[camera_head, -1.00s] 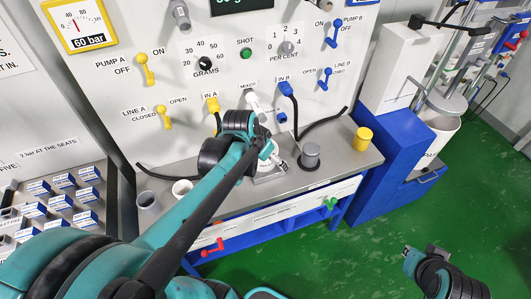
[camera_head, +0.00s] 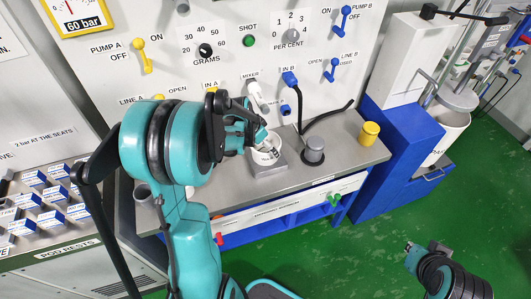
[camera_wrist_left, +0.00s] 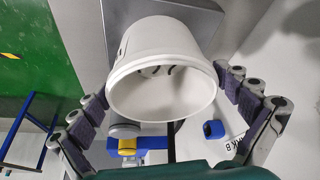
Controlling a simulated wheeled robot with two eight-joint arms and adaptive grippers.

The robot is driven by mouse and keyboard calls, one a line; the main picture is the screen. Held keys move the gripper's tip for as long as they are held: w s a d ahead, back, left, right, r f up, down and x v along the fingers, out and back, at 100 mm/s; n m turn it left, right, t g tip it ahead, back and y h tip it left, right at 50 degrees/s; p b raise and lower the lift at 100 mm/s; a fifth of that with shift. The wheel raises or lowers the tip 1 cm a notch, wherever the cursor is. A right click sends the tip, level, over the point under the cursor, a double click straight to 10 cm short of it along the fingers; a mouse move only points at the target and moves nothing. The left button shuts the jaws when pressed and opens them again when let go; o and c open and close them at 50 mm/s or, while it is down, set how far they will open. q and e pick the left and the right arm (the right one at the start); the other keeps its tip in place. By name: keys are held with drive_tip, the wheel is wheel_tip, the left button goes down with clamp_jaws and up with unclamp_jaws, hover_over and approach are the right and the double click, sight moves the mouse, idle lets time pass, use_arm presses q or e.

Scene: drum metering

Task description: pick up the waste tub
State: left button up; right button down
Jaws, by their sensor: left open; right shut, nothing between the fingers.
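A white tub (camera_head: 266,153) stands on a grey plate on the bench, below the mixer outlet. No label on it is legible, so I cannot confirm it is the waste tub. My left gripper (camera_head: 256,138) is at the tub and partly hides it. In the left wrist view the white tub (camera_wrist_left: 160,55) lies between the spread fingers of my left gripper (camera_wrist_left: 164,82), with gaps on both sides. The left gripper is open. My right gripper (camera_head: 409,249) is shut and empty, over the green floor at lower right.
Green floor (camera_head: 360,235) is clear in front.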

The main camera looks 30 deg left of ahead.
use_arm(q)
drive_tip(key=shift+x, duration=0.95)
drive_tip(key=shift+r, duration=0.1)
drive_tip(key=shift+c, duration=0.3)
drive_tip(key=c, duration=1.1)
drive_tip(key=shift+o, duration=0.2)
drive_tip(key=shift+r, duration=0.15)
